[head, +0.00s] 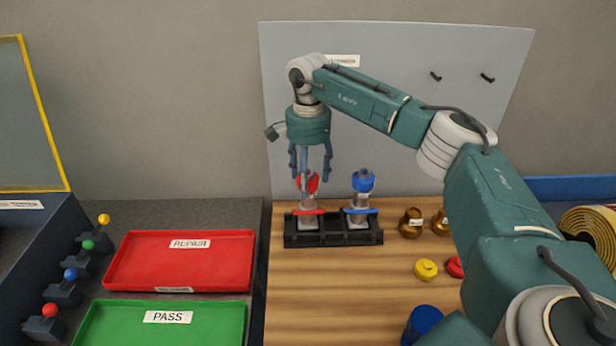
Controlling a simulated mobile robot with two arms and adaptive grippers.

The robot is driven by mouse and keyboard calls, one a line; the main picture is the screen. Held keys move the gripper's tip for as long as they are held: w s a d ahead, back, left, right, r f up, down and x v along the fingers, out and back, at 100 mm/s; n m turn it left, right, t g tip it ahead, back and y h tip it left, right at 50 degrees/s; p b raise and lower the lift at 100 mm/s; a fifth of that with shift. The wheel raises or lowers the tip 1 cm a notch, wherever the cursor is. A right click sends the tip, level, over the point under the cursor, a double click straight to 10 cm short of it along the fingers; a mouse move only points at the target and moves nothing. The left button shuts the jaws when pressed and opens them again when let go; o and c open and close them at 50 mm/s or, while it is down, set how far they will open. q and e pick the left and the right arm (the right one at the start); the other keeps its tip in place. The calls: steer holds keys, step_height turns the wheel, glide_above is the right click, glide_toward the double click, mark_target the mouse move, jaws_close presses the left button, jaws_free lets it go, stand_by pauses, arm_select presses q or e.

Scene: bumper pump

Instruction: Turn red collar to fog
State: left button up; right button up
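The red collar (312,183) is on a pump bottle standing in the left place of a black rack (333,239). A second bottle with a blue collar (363,180) stands to its right in the same rack. My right gripper (310,180) points down right at the red collar, its fingers apart and reaching the top of the bottle. The fingers partly cover the collar, and I cannot tell whether they touch it. Any fog marking is too small to read. My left gripper does not show.
A red REPAIR tray (180,276) and a green PASS tray (205,331) lie to the left. Brass fittings (411,223), a yellow disc (426,270), a red disc (455,267) and a blue cylinder (422,322) are on the wooden top. A grey board stands behind.

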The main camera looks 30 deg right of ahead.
step_height(320, 180, up, 12)
stand_by(0.7)
stand_by(0.4)
